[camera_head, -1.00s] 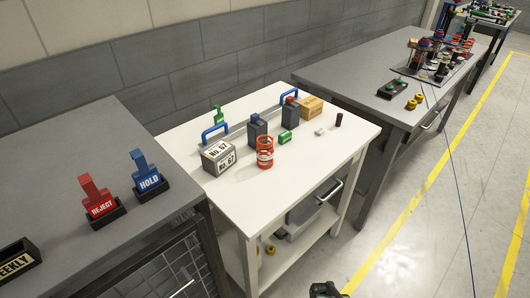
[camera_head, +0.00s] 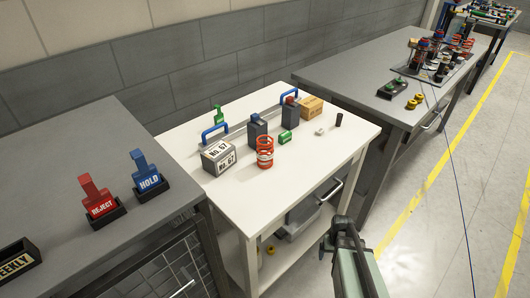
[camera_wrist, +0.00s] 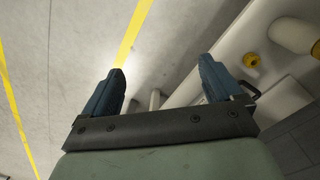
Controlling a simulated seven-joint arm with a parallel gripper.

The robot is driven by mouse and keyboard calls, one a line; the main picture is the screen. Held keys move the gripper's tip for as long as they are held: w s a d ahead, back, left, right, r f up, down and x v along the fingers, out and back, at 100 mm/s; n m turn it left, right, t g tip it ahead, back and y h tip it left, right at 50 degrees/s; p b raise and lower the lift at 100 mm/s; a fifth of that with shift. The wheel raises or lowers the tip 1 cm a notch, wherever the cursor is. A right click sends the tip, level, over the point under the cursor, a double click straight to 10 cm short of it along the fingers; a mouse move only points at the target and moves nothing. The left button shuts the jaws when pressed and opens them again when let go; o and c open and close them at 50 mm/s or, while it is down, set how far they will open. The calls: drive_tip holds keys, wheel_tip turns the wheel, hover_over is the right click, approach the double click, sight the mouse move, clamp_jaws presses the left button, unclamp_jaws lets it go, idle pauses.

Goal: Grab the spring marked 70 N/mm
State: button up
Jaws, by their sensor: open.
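More orange springs (camera_head: 466,45) show small on the far grey bench, also unreadable. My gripper (camera_head: 346,224) is in front of the white table, low and to the right of the near spring, clear of it. In the wrist view my gripper (camera_wrist: 162,72) has its two dark blue fingers wide apart with nothing between them.
The table's front left is bare.

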drive_tip(key=w+d+r+t+h, duration=0.1)
drive_tip(key=w+d+r+t, duration=0.2)
drive_tip(key=w+d+r, duration=0.5)
drive_tip(key=w+d+r+t+h, duration=0.15)
drive_tip(key=w+d+r, duration=0.25)
drive_tip(key=w+r, duration=0.65)
drive_tip(key=w+d+r+m+t, duration=0.1)
drive_tip(key=w+d+r, duration=0.15)
drive_tip(key=r, duration=0.45)
drive_tip(key=w+d+r+t, duration=0.2)
drive_tip(key=w+r, duration=0.1)
drive_tip(key=r, duration=0.3)
wheel_tip(320, 180, up, 21)
drive_tip(key=n+g+y, duration=0.3)
drive_tip(key=n+y, duration=0.1)
drive_tip(key=n, duration=0.1)
hover_over(265, 148)
drive_tip(key=s+d, duration=0.1)
drive_tip(key=s, duration=0.1)
drive_tip(key=shift+w+x, duration=0.15)
drive_tip(key=shift+x, duration=3.1)
drive_tip(key=shift+w+x, duration=0.1)
drive_tip(key=shift+x, duration=3.2)
drive_tip(key=shift+d+r, duration=0.1)
